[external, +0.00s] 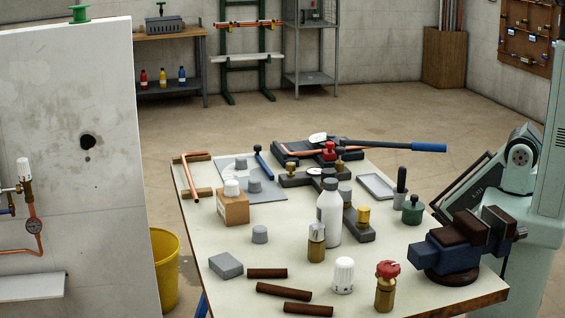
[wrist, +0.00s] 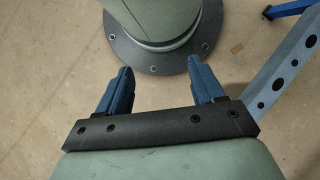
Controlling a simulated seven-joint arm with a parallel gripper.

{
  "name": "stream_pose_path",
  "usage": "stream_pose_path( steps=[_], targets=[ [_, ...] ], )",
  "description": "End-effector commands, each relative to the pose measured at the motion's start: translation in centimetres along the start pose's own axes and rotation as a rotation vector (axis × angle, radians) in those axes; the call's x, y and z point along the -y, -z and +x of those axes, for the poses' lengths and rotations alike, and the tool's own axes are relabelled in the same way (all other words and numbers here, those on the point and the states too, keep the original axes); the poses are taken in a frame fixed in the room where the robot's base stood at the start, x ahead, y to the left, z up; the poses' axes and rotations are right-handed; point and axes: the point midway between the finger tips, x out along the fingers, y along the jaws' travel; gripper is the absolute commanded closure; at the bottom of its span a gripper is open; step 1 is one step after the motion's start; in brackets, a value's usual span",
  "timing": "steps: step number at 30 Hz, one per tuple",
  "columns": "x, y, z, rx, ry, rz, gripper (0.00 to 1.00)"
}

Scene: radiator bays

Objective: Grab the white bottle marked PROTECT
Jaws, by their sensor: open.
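A white bottle (external: 329,217) with a grey cap stands upright near the middle of the workbench in the external view. Any lettering on it is too small to read. A brass valve with a grey top (external: 317,243) stands close in front of its left side, and a grey fitting with a brass-yellow top (external: 362,222) is to its right. My gripper (wrist: 163,77) shows in the wrist view with its two blue fingers wide apart and nothing between them. Below it are floor and a round base, with no bottle in that view. I cannot make out my gripper in the external view.
The workbench (external: 205,240) is crowded. A blue and brown vise (external: 466,247) stands at its right. A cardboard-coloured block (external: 233,208) is left of the bottle.

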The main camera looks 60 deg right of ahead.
Motion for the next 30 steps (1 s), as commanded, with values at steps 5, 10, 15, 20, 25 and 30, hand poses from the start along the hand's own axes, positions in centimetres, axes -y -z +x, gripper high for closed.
stream_pose_path(
  steps=[5, 10, 15, 20, 25, 30],
  targets=[
    [0.0, 0.0, 0.0, 0.000, 0.000, 0.000, 0.20],
    [0.0, 0.0, 0.0, 0.000, 0.000, 0.000, 0.04],
    [0.0, 0.0, 0.0, 0.000, 0.000, 0.000, 0.04],
    [-0.4, 1.2, -0.3, -0.027, 0.005, 0.007, 0.04],
    [-2.7, 6.8, -1.9, -0.165, 0.020, 0.045, 0.04],
    [-7.8, 14.4, -5.7, -0.373, 0.009, 0.101, 0.04]
  ],
)
